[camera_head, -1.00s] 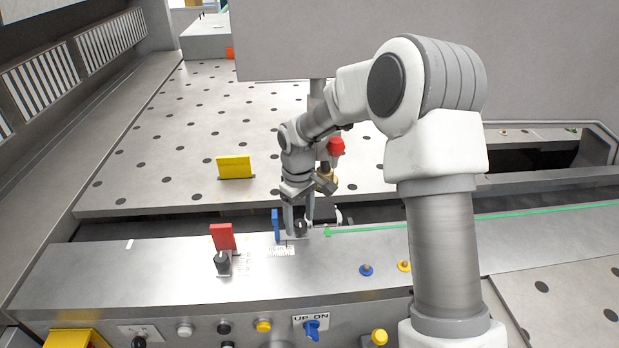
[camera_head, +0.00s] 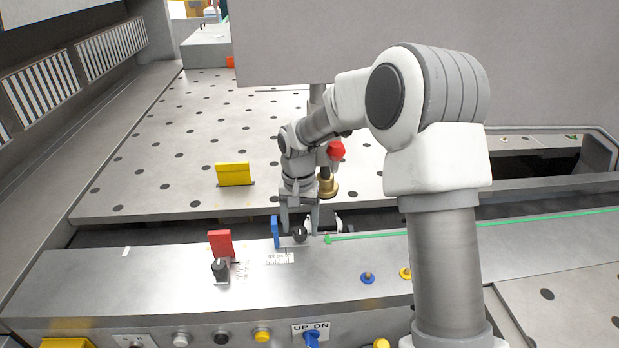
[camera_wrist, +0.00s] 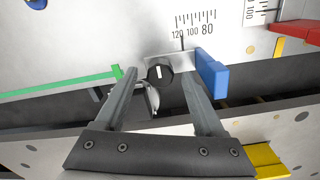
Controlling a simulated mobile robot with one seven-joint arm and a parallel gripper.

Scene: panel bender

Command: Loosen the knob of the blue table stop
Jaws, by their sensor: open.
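The blue table stop (camera_head: 275,232) stands on the grey front ledge, beside a printed scale. Its black knob (camera_head: 300,235) is to the right of the blue plate. In the wrist view the knob (camera_wrist: 159,73) shows a white line on its face, and the blue plate (camera_wrist: 212,74) is to its right. My gripper (camera_head: 299,226) points down over the knob. In the wrist view my open gripper (camera_wrist: 160,84) has one finger on each side of the knob, with gaps visible. Whether the fingers reach down to the knob's depth I cannot tell.
A red stop (camera_head: 221,243) with its own black knob (camera_head: 220,270) stands left on the ledge. A yellow stop (camera_head: 233,174) is on the perforated table behind. A green strip (camera_head: 380,235) runs right. A red-topped brass part (camera_head: 336,151) stands close behind my gripper.

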